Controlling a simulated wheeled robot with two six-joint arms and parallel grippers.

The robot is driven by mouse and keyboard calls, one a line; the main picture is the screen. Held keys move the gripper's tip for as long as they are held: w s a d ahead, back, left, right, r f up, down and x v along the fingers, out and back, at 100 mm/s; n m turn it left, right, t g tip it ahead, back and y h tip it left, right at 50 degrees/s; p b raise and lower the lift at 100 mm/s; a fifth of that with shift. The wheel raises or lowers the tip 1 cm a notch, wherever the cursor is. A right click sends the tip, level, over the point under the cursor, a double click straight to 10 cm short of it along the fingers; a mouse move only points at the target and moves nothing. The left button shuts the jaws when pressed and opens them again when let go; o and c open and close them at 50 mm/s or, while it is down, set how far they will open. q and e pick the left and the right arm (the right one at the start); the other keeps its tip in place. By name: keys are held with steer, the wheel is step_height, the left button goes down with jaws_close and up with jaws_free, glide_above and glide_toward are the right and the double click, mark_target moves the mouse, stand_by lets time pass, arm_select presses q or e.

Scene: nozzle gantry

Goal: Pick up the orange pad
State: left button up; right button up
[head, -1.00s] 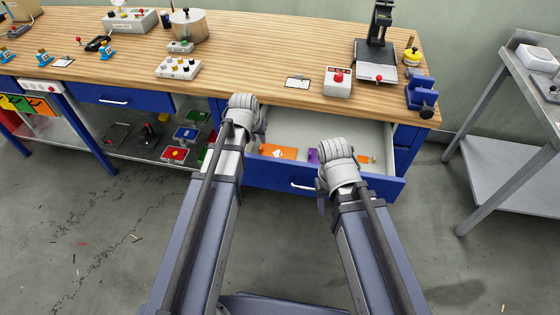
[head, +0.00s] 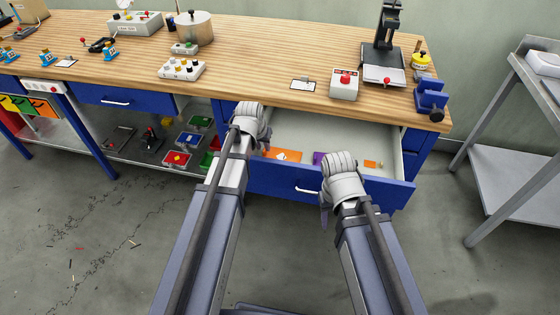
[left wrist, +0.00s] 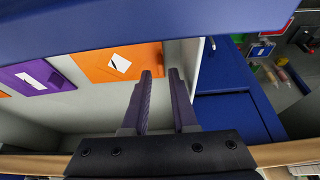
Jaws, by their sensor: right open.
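The orange pad (head: 290,156) lies flat in the open drawer, partly hidden by my left gripper in the head view. In the left wrist view the orange pad (left wrist: 95,66) bears a white mark and lies just left of the fingers. My left gripper (left wrist: 160,72) is open, with nothing between its two dark fingers. In the head view my left gripper (head: 266,138) is over the left part of the drawer. My right gripper (head: 325,208) is open in front of the drawer front, its fingers mostly hidden by its wrist.
A purple pad (left wrist: 32,77) lies beside the orange one, and a smaller orange piece (head: 370,164) lies further right. The blue drawer front (head: 285,180) stands pulled out below the wooden bench top (head: 250,70). A grey side table (head: 510,185) stands at the right.

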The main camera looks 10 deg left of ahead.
arm_select(q)
steer(key=b+x, duration=0.1)
steer(key=x, duration=0.2)
steer(key=shift+b, duration=0.35)
steer(key=shift+r, duration=0.15)
arm_select(e)
step_height(320, 180, down, 3)
steer(key=shift+r, duration=0.2)
arm_select(q)
steer(key=shift+s, duration=0.1)
steer(key=shift+c, duration=0.3)
jaws_close()
